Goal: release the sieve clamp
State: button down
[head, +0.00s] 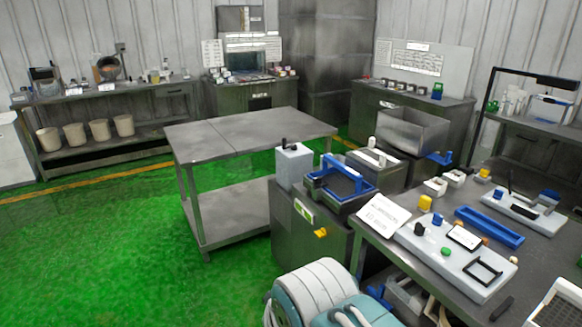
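A blue-framed sieve (350,198) with a dark inner surface sits on top of a grey metal machine (296,235), right of the centre. A raised blue bar (338,161) stands at the sieve's back edge. I cannot tell whether this bar is the clamp, or whether the clamp is closed. A pale grey box (293,168) with a black knob stands left of the sieve. A yellow handle (321,233) sticks out of the machine's front. My gripper is not in view.
A bare two-level metal table (245,130) stands left of the machine. A workbench (465,250) with panels and a blue tray (489,226) stands to the right. A teal and white ribbed object (318,288) is low in front. The green floor (120,240) is clear on the left.

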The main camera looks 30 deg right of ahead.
aim_at(318, 183)
jog(key=i+z, duration=0.1)
jog(key=i, duration=0.6)
jog(key=i+j, duration=0.1)
jog(key=i, duration=0.55)
jog(key=i+z, duration=0.3)
jog(key=z, duration=0.15)
jog(key=i+z, duration=0.25)
jog(key=z, duration=0.2)
jog(key=i+j+z, duration=0.2)
jog(key=z, duration=0.25)
jog(key=i+j+z, duration=0.15)
jog(key=i+z, duration=0.15)
jog(key=z, duration=0.2)
jog(key=i+j+z, duration=0.25)
jog(key=z, duration=0.2)
